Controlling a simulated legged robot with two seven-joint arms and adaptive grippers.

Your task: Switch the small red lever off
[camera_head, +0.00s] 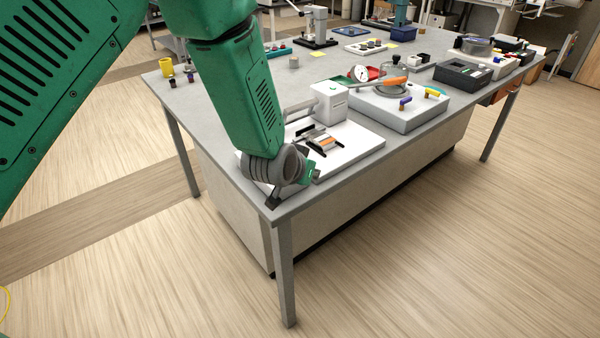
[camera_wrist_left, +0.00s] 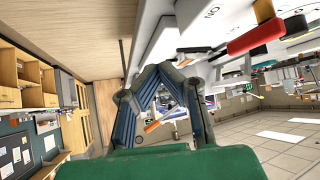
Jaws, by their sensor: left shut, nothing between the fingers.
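The small red lever (camera_wrist_left: 257,37) shows in the left wrist view, upper right, as a red cylinder with a black end. It stands out from a white unit with dark lettering beside it. I cannot pick the lever out in the head view, where my left wrist covers part of the white panel (camera_head: 362,143). My left gripper (camera_wrist_left: 158,71) is shut and empty, left of and below the lever in the wrist view, apart from it in the picture. In the head view my left arm ends at the table's front left corner, and the fingers are hard to make out. My right gripper is not in view.
The grey table (camera_head: 222,88) carries a white box (camera_head: 329,102) behind my wrist. Right of it is a grey-white unit (camera_head: 402,117) with small coloured handles. A black case (camera_head: 462,75) stands farther right. The floor in front is clear.

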